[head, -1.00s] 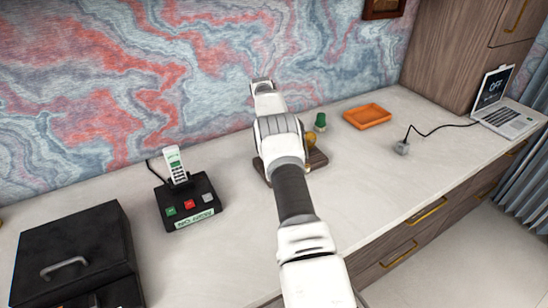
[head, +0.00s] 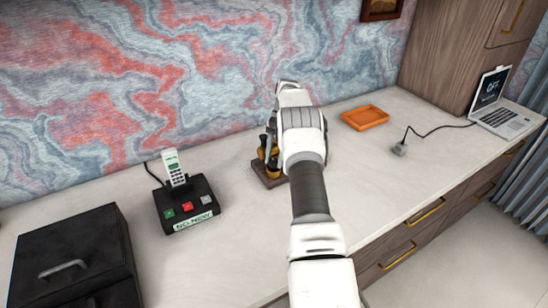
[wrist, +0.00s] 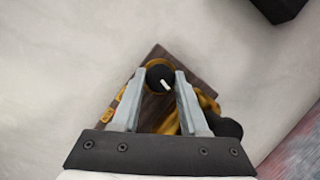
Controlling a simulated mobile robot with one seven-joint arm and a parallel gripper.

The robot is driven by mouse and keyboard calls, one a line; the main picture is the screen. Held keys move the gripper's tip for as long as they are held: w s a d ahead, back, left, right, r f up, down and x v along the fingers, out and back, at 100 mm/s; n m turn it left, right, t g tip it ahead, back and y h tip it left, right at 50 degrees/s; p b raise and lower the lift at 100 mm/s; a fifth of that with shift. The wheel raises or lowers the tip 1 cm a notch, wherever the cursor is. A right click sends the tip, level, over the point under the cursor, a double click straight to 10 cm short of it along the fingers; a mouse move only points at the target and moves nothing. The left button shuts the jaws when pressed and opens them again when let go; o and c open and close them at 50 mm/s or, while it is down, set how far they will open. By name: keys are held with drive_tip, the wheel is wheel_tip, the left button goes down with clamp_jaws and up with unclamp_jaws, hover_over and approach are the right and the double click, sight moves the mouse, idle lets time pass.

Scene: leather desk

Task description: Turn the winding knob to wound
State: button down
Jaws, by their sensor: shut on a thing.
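The winding knob (wrist: 153,77) is a round black knob with a white pointer mark, seen in the wrist view. It sits on a brown wooden base (wrist: 154,112) with gold parts. The pointer slants toward the lower right. My gripper (wrist: 160,82) is shut on the knob, one grey finger on each side. In the head view the wooden base (head: 262,174) and some gold and dark parts (head: 269,149) show left of my arm. My arm hides the knob and fingers there.
A black phone dock (head: 187,206) with coloured buttons stands left of the device, and a black box (head: 75,250) farther left. An orange tray (head: 365,118), a grey plug piece (head: 399,149) and a laptop (head: 503,117) lie to the right. Counter around the base is mostly clear.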

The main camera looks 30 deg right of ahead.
drive_tip(key=m+t, duration=0.1)
drive_tip(key=m, duration=0.1)
drive_tip(key=m+t, duration=0.1)
drive_tip(key=m, duration=0.2)
drive_tip(key=shift+s+m+y, duration=0.2)
drive_tip(key=shift+m+y, duration=0.1)
drive_tip(key=shift+s+m+t+p, duration=0.1)
drive_tip(key=shift+m+t+p, duration=0.5)
drive_tip(key=shift+m, duration=1.4)
drive_tip(key=shift+c, duration=2.1)
unclamp_jaws()
